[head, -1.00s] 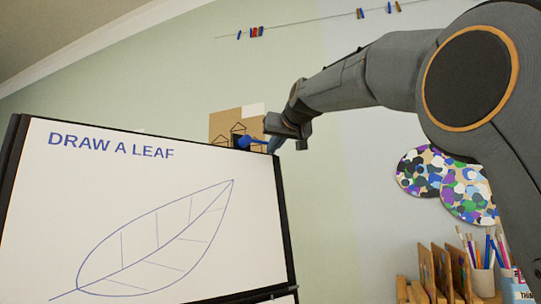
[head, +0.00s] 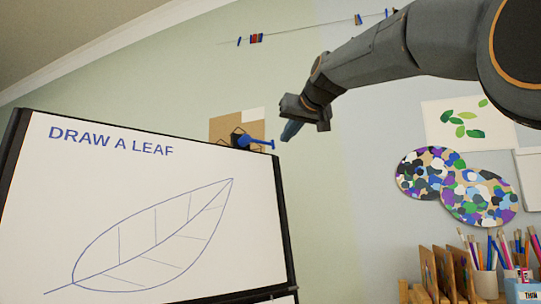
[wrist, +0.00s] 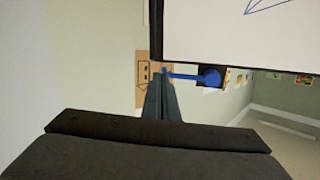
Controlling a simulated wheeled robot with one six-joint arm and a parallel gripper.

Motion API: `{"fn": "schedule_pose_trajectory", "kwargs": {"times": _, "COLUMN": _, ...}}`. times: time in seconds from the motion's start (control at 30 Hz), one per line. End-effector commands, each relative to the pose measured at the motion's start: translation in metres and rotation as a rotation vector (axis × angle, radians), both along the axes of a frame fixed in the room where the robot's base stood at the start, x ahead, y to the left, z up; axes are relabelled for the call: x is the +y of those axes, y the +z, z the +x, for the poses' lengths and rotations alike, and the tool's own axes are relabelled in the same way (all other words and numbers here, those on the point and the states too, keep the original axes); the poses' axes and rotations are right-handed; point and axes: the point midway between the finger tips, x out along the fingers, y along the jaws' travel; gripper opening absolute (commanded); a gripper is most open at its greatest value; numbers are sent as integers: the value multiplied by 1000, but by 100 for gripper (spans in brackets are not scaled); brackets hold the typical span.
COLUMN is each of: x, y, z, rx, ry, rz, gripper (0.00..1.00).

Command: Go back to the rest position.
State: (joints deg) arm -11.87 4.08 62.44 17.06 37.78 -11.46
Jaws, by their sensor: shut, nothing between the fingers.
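My gripper (head: 290,131) hangs in the air to the right of the board's top right corner, fingers pointing down and left. It is shut and empty; its closed fingers also show in the wrist view (wrist: 162,100). A blue thing with a round end and a thin stem (head: 258,143) sits at the board's upper right edge, left of the fingers with a small gap in the head view. It also shows in the wrist view (wrist: 195,77). The whiteboard (head: 215,165) carries the words "DRAW A LEAF" and a blue leaf outline.
A brown paper with drawings (head: 222,126) is on the wall behind the board. Paint palettes (head: 480,195) and a leaf picture (head: 440,135) hang at the right. Below them are a wooden rack (head: 440,275) and brush cups (head: 485,284). Wall space below my gripper looks clear.

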Motion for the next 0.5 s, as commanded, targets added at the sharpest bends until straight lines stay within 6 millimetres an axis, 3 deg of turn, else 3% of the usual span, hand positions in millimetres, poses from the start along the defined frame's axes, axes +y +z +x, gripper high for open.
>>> {"fn": "schedule_pose_trajectory", "kwargs": {"times": 0.5, "x": -4, "y": 0, "z": -4, "rx": 2, "ry": 0, "rz": -1, "gripper": 0}}
